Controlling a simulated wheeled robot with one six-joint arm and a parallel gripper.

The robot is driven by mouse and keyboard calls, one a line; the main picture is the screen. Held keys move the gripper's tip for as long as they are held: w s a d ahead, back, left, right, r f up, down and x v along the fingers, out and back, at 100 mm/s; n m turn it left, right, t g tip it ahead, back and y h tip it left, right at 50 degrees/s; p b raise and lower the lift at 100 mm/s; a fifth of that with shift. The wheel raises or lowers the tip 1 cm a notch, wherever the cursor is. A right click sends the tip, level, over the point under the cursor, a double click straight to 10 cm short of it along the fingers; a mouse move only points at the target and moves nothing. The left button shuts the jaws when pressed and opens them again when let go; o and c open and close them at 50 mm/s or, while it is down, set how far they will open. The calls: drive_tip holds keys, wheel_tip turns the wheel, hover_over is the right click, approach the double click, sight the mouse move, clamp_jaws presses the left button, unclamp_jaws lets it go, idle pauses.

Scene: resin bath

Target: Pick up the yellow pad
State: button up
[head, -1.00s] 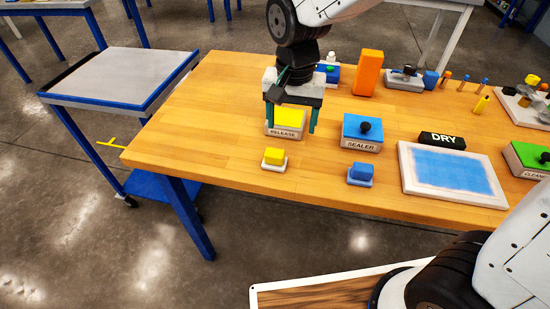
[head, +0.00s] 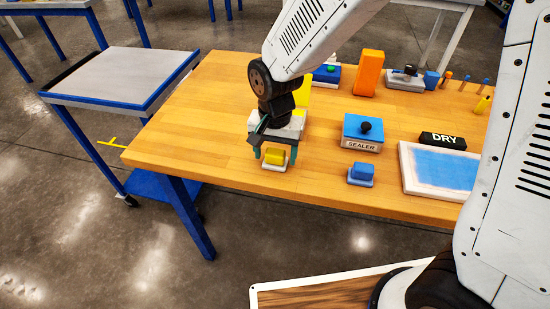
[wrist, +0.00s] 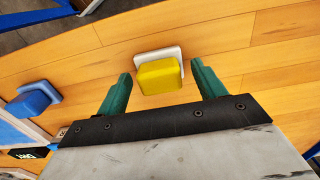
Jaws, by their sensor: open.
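The yellow pad (head: 275,156) rests on a small white tray (head: 276,165) near the front edge of the wooden table. In the wrist view the yellow pad (wrist: 160,77) sits between and just beyond my fingertips, with its white tray (wrist: 158,54) behind it. My gripper (head: 274,158) is open and empty, its green fingers on either side of the pad and apart from it. It also shows in the wrist view (wrist: 160,78). The yellow-topped RELEASE box is largely hidden behind my arm, with a yellow part (head: 303,93) visible.
A blue pad (head: 362,171) on a tray lies to the right. Behind it is the blue-topped SEALER box (head: 362,132). The DRY block (head: 442,140) and a blue-and-white panel (head: 438,168) are further right. An orange block (head: 368,73) stands at the back. The left tabletop is clear.

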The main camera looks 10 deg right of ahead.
sight(275, 152)
drive_tip(key=c, duration=1.1)
drive_tip(key=shift+r, duration=0.1)
wheel_tip(275, 152, up, 10)
drive_tip(key=shift+f, duration=0.1)
drive_tip(key=shift+o, duration=0.7)
